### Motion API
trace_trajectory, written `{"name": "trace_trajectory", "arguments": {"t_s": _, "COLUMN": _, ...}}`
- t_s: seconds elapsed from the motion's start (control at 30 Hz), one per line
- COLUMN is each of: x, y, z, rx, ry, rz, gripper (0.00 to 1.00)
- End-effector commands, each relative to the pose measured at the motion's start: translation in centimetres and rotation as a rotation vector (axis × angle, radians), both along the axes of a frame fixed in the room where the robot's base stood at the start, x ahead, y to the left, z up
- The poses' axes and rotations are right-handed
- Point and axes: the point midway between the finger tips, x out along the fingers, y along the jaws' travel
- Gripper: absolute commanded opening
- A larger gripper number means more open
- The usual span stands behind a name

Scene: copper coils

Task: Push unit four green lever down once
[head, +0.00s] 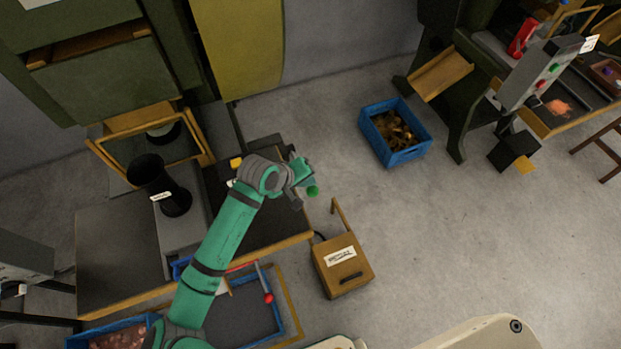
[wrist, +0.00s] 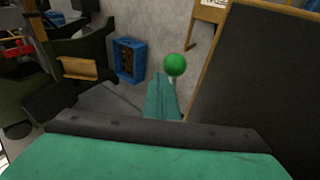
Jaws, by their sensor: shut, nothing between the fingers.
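The green ball knob of a lever (head: 313,191) shows just beside my gripper (head: 302,175) in the head view, past the right edge of the dark bench. In the wrist view the green knob (wrist: 175,65) stands just beyond the tips of my shut, empty gripper (wrist: 163,82). A short pale bit of its stem shows under the knob; the rest of the lever is hidden behind my fingers. I cannot tell whether the fingertips touch it. I cannot read a unit number on the labels.
A dark bench top (head: 112,255) with a black funnel lies under my arm. A red-knobbed lever (head: 268,298) stands at its front. A wooden box (head: 343,268) with a label and a blue crate (head: 408,153) are on the floor. The grey floor between is clear.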

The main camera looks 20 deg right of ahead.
Motion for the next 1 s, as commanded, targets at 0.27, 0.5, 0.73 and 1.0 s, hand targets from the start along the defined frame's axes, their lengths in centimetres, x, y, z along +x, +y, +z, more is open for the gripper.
{"name": "trace_trajectory", "arguments": {"t_s": 0.27, "x": -0.15, "y": -0.01, "z": -0.34, "rx": 0.001, "ry": 0.002, "rz": -0.001, "gripper": 0.0}}
{"name": "trace_trajectory", "arguments": {"t_s": 0.5, "x": -0.25, "y": -0.01, "z": -0.57, "rx": 0.001, "ry": 0.002, "rz": -0.001, "gripper": 0.0}}
{"name": "trace_trajectory", "arguments": {"t_s": 0.73, "x": -0.34, "y": -0.02, "z": -0.8, "rx": 0.001, "ry": 0.002, "rz": 0.0, "gripper": 0.0}}
{"name": "trace_trajectory", "arguments": {"t_s": 1.0, "x": -0.46, "y": -0.03, "z": -1.06, "rx": 0.001, "ry": 0.003, "rz": -0.001, "gripper": 0.0}}
